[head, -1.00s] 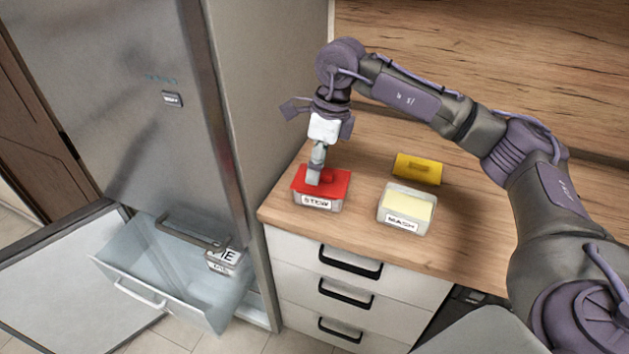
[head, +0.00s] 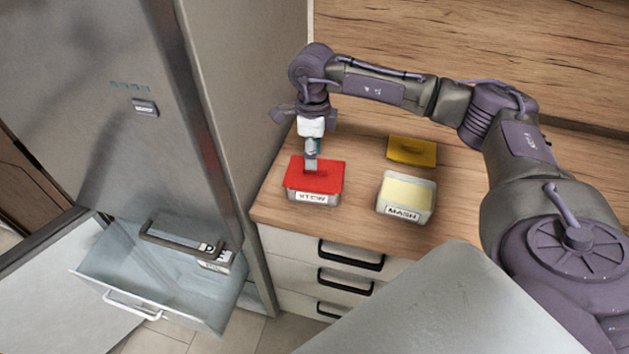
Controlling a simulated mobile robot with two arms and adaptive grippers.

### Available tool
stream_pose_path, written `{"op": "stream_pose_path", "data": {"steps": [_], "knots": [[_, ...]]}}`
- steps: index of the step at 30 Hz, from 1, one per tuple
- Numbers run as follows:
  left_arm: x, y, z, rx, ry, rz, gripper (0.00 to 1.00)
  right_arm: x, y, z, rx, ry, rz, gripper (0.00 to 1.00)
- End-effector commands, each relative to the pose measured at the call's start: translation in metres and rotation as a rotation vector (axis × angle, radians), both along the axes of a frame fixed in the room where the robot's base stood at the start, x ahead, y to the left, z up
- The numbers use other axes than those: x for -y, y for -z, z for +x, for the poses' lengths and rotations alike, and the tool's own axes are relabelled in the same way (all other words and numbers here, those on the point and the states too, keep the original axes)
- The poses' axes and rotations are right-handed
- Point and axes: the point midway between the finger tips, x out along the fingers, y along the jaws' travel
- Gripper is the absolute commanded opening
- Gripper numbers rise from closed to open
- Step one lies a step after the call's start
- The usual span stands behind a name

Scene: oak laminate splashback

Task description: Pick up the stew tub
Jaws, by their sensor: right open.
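The stew tub (head: 313,197) stands on the wooden counter near its left end, with its red lid (head: 314,178) on and a label on its front. My right gripper (head: 311,167) points down at the far part of the lid, open. From this angle I cannot tell whether its fingertips touch the lid. The lid's knob is not clearly visible, perhaps hidden by the fingers. My left gripper is out of view.
A mash tub (head: 405,212) stands open to the right, with its yellow lid (head: 411,151) lying behind it. At the left, a clear freezer drawer (head: 160,290) is pulled out, holding a labelled box (head: 216,262). The wooden counter (head: 358,185) is bare between the tubs.

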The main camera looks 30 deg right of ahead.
Motion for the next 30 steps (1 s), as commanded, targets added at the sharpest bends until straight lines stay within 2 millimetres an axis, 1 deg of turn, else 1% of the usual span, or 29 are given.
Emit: {"op": "stream_pose_path", "data": {"steps": [1, 2, 3, 5, 6, 9, 13, 17, 18, 20, 24, 26, 30], "knots": [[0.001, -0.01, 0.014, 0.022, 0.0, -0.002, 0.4, 0.002, 0.003, 0.0, -0.004, 0.002, -0.001, 0.46], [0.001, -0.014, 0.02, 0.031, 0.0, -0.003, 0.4, 0.004, 0.007, 0.0, -0.005, 0.002, -0.002, 0.46], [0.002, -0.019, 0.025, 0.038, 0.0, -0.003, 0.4, 0.005, 0.013, 0.0, -0.006, 0.002, -0.002, 0.46], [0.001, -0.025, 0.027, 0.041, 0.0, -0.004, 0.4, 0.007, 0.022, 0.001, -0.006, 0.002, -0.002, 0.46], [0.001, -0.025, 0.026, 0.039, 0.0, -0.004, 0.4, 0.006, 0.03, 0.002, -0.004, 0.0, 0.0, 0.46], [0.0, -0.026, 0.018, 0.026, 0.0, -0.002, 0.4, 0.006, 0.041, 0.002, -0.002, 0.0, 0.001, 0.46], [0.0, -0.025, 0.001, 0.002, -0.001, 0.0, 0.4, 0.006, 0.046, 0.002, -0.001, 0.0, 0.0, 0.46], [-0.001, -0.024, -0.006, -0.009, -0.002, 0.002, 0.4, 0.006, 0.046, 0.002, 0.0, 0.0, 0.0, 0.46], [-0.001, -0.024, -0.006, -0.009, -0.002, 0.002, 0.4, 0.006, 0.046, 0.002, 0.0, 0.0, 0.0, 0.42], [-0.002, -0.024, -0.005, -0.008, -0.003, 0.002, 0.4, 0.006, 0.046, 0.002, 0.0, 0.0, 0.0, 0.33], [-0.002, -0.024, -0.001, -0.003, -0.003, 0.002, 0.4, 0.006, 0.046, 0.002, 0.0, 0.0, 0.0, 0.09], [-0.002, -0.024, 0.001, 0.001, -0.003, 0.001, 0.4, 0.006, 0.046, 0.002, 0.0, 0.001, 0.0, 0.0], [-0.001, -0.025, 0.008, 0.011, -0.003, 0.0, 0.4, 0.006, 0.046, 0.002, 0.0, 0.001, 0.0, 0.0]]}}
